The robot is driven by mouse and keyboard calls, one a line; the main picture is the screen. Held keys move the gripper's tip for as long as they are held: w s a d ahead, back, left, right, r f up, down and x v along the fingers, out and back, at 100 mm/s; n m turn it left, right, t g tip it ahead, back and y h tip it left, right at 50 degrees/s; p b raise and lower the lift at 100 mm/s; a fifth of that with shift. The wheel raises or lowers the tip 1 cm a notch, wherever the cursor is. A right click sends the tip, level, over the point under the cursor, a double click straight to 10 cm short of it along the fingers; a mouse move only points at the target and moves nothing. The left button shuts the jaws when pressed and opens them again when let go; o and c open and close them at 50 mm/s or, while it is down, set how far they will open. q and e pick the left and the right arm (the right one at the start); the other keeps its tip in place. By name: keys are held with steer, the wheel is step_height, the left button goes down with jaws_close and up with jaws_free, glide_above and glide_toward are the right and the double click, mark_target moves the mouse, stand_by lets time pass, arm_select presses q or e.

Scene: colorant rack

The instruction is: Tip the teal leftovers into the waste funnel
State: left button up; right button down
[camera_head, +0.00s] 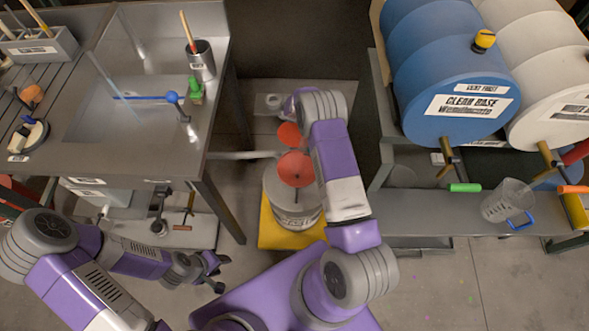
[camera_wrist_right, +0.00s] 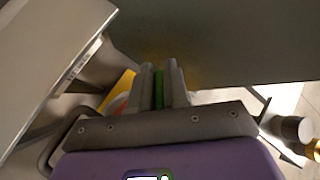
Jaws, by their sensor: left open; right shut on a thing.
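The red waste funnel (camera_head: 285,167) sits on top of a grey labelled drum (camera_head: 292,205), which stands on a yellow base (camera_head: 275,236). A smaller red disc (camera_head: 289,135) shows just behind it. My right arm reaches past the right side of the drum and hides its own gripper in the head view. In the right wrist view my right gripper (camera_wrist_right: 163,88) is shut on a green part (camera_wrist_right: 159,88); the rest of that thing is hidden. No teal liquid shows in either view. My left gripper (camera_head: 216,272) is open and empty, low beside the left bench.
The steel bench (camera_head: 120,165) with a sink is at left, bearing a brush cup (camera_head: 201,65) and a green bottle (camera_head: 196,90). At right, a blue drum (camera_head: 460,80) lies above a shelf (camera_head: 410,203) with a clear jug (camera_head: 503,202). Floor is clear at lower right.

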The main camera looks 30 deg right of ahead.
steer(key=shift+a, duration=0.1)
steer(key=shift+w+a+r+h, duration=0.1)
steer(key=shift+a+r+h, duration=0.1)
steer(key=shift+r+h, duration=0.3)
steer(key=shift+a+r+h, duration=0.2)
steer(key=shift+r+h, duration=0.3)
steer(key=shift+w+a+g+h+b, duration=0.1)
steer(key=shift+a+g+h+b, duration=0.1)
steer(key=shift+a+h+b, duration=0.55)
steer(key=shift+w+a+g+h+b, duration=0.15)
steer(key=shift+a+h+b, duration=0.25)
steer(key=shift+h+b, duration=0.5)
stand_by(1.2)
steer(key=shift+w+a+f+g+h+b, duration=0.15)
steer(key=shift+a+f+h+b, duration=0.35)
steer(key=shift+a+b, duration=0.25)
steer(key=shift+s+a+f+g+h+b, duration=0.1)
steer(key=shift+a+f+h+b, duration=0.35)
steer(key=shift+b, duration=0.4)
stand_by(0.7)
